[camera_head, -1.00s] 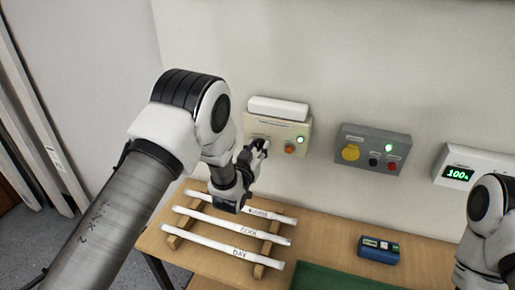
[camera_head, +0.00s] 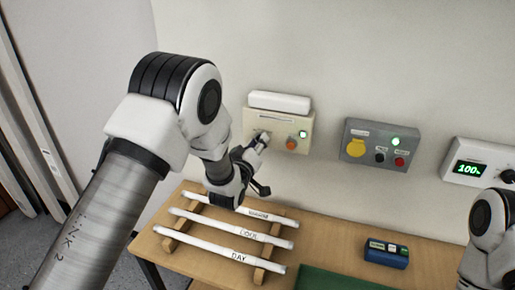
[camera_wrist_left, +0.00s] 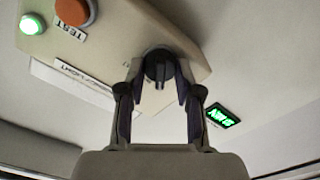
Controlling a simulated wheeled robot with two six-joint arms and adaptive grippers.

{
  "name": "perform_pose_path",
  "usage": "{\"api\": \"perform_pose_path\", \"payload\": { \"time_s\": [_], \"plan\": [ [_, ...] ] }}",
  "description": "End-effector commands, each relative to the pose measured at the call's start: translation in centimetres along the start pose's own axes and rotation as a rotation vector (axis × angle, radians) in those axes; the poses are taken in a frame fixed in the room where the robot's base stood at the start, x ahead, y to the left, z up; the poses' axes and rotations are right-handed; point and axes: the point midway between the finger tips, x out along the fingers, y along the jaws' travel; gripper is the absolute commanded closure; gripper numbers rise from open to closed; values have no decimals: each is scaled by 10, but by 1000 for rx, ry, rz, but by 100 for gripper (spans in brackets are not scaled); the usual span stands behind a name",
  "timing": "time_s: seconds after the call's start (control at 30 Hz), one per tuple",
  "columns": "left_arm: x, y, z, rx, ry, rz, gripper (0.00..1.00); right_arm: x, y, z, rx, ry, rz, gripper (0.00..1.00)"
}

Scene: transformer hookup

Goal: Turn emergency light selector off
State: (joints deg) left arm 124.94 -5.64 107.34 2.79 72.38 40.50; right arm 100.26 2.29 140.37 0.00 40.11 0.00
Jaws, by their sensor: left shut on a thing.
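The cream emergency light box (camera_head: 277,118) hangs on the wall with a white lamp bar (camera_head: 279,101) on top. Its green light (camera_head: 303,134) is lit, and an orange TEST button (camera_head: 291,144) sits beside it. My left gripper (camera_head: 261,139) is at the left part of the box. In the left wrist view, the black selector knob (camera_wrist_left: 159,66) lies between the fingertips of the left gripper (camera_wrist_left: 160,84), which is shut on it. The head view hides the knob behind the fingers. My right gripper is not in view.
A grey box (camera_head: 378,146) with yellow, black and red controls and a display unit (camera_head: 470,168) reading 100 hang to the right. Below, white tubes (camera_head: 230,232) lie on a wooden rack on the table. A blue device (camera_head: 387,253) stands right of them.

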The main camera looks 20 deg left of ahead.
Motion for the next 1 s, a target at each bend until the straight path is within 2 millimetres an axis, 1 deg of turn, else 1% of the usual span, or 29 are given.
{"api": "perform_pose_path", "payload": {
  "time_s": [0.2,0.57,0.6,0.67,1.0],
  "plan": [
    [0,0,-1,-44,2,1,100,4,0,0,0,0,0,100],
    [0,0,-1,-50,2,1,100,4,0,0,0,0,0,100],
    [0,0,-1,-49,2,1,62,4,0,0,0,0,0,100],
    [0,0,-1,-49,2,1,42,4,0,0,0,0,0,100],
    [-2,0,0,-48,0,0,42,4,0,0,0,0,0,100]
  ]
}}
